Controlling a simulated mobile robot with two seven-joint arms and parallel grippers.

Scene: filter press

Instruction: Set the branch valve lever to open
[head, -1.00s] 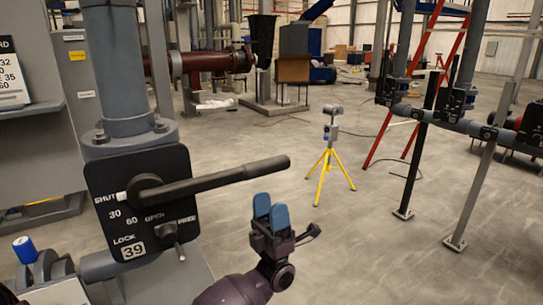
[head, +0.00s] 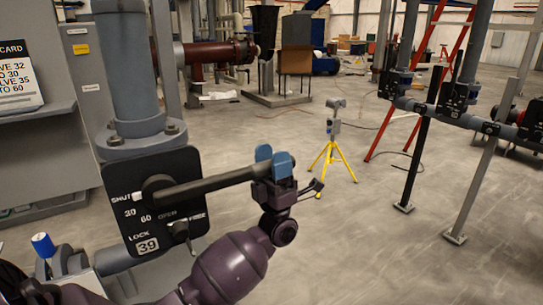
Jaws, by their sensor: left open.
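The black valve lever (head: 215,183) extends right and slightly up from its hub on a black plate (head: 130,180) marked SHUT, 30, 60, OPEN and 39. The white pointer at the hub is by SHUT. A small lock knob (head: 180,229) sits low on the plate, near the word FREE. My left gripper (head: 273,162) is open at the outer end of the lever, its blue fingers around or beside the tip. The fingers hide the tip, so contact is unclear. My right gripper is not in view.
A grey vertical pipe (head: 128,70) with a bolted flange stands above the plate. A small blue-topped fitting (head: 42,245) is at lower left. A yellow tripod (head: 332,160) stands on the floor behind. Pipework with more valves (head: 453,97) is at right. The floor between is mostly clear.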

